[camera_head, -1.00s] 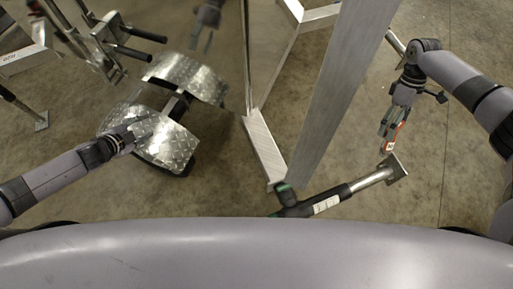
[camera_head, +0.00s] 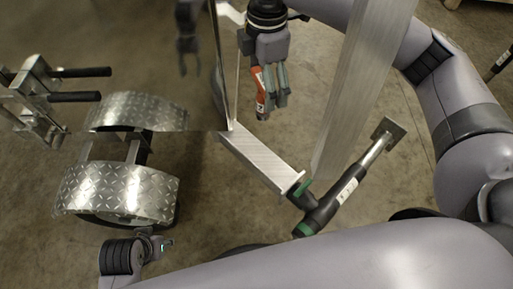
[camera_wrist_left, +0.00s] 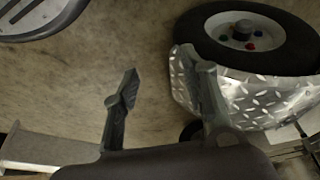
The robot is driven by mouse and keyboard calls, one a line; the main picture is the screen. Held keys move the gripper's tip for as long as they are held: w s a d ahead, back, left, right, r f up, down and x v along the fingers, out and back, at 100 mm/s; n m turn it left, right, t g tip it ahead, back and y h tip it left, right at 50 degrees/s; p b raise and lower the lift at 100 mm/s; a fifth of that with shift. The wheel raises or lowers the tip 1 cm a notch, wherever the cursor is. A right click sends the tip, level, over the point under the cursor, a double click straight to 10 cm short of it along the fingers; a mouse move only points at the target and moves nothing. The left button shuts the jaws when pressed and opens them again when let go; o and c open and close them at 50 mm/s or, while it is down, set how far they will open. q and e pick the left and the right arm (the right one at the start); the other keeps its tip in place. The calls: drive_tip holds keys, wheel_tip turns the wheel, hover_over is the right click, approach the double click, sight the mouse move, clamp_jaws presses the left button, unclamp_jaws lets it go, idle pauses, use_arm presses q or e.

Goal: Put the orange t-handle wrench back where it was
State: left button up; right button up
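The orange t-handle wrench (camera_head: 259,92) is in my right gripper (camera_head: 273,97), which points down in front of the trailer's upright metal panel, near the top middle of the head view. The fingers are around the wrench and partly hide it. My left gripper (camera_wrist_left: 163,82) is open, with its fingers apart and nothing between them. In the left wrist view it is beside a wheel (camera_wrist_left: 245,33) with coloured nuts and a tread-plate fender. In the head view only a small part of the left gripper (camera_head: 160,245) shows at the lower left.
Tread-plate fenders (camera_head: 118,192) stand at the left. A metal beam (camera_head: 262,160) and a tall aluminium plate (camera_head: 362,90) fill the middle. A black-and-silver jack (camera_head: 345,190) with a square foot sits right of the beam. Concrete floor shows around the jack.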

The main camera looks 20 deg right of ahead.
sight(264, 114)
use_arm(q)
drive_tip(key=b+v, duration=0.2)
drive_tip(key=v, duration=0.4)
use_arm(e)
drive_tip(key=f, duration=0.7)
drive_tip(key=shift+s, duration=0.35)
wheel_tip(264, 114, down, 5)
drive_tip(key=shift+r+b, duration=0.15)
drive_tip(key=shift+b, duration=0.75)
wheel_tip(264, 114, down, 8)
drive_tip(key=b, duration=0.2)
drive_tip(key=o, duration=1.5)
use_arm(q)
drive_tip(key=w+d+r+t+h, duration=0.1)
drive_tip(key=w+d+r+t, duration=0.1)
drive_tip(key=w, duration=0.3)
drive_tip(key=w+d+r+t, duration=0.1)
drive_tip(key=w+t, duration=0.4)
drive_tip(key=w, duration=0.1)
drive_tip(key=shift+d+r+h, duration=0.35)
drive_tip(key=shift+r+h, duration=0.05)
use_arm(e)
drive_tip(key=shift+o, duration=0.2)
use_arm(q)
drive_tip(key=shift+w, duration=0.1)
use_arm(e)
drive_tip(key=shift+a, duration=0.1)
